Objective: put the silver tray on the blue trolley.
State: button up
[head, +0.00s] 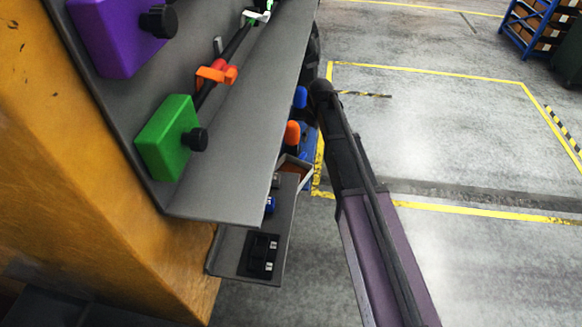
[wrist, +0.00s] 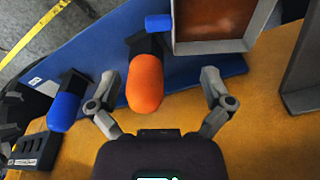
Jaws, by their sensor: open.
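The silver tray (wrist: 227,47) has a pale metal rim and a brown inside. It is cut off by the top edge of the wrist view, and part of it also shows beside the shelf in the head view (head: 296,160). A blue surface (wrist: 190,76), which looks like the blue trolley, lies beneath or beside it; I cannot tell whether the tray rests on it. My gripper (wrist: 159,80) is open, with its fingers either side of an orange rounded object (wrist: 145,78). The tray is ahead and to the right of the fingers. In the head view the shelf hides the gripper.
A grey shelf (head: 235,150) with a purple box (head: 110,35), a green box (head: 168,140) and an orange clamp (head: 215,76) stands close on the left. A blue rounded object (wrist: 65,108) is left of the fingers. Open floor (head: 450,140) lies right.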

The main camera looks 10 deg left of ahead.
jog(key=shift+w+a+r, duration=0.35)
jog(key=shift+w+a, duration=0.05)
jog(key=shift+a, duration=0.1)
jog(key=shift+f, duration=0.1)
jog(key=b, duration=0.8)
send_over(302, 156)
jog(key=f, duration=0.8)
jog(key=shift+d+f, duration=0.15)
jog(key=shift+d, duration=0.05)
jog(key=shift+f+b, duration=0.1)
jog(key=shift+b, duration=0.2)
jog(key=shift+w+a+f+b, duration=0.1)
jog(key=shift+f+b, duration=1.15)
jog(key=shift+a+f+b, duration=0.1)
jog(key=shift+f+b, duration=1.15)
jog(key=c, duration=1.3)
jog(key=shift+c, duration=0.2)
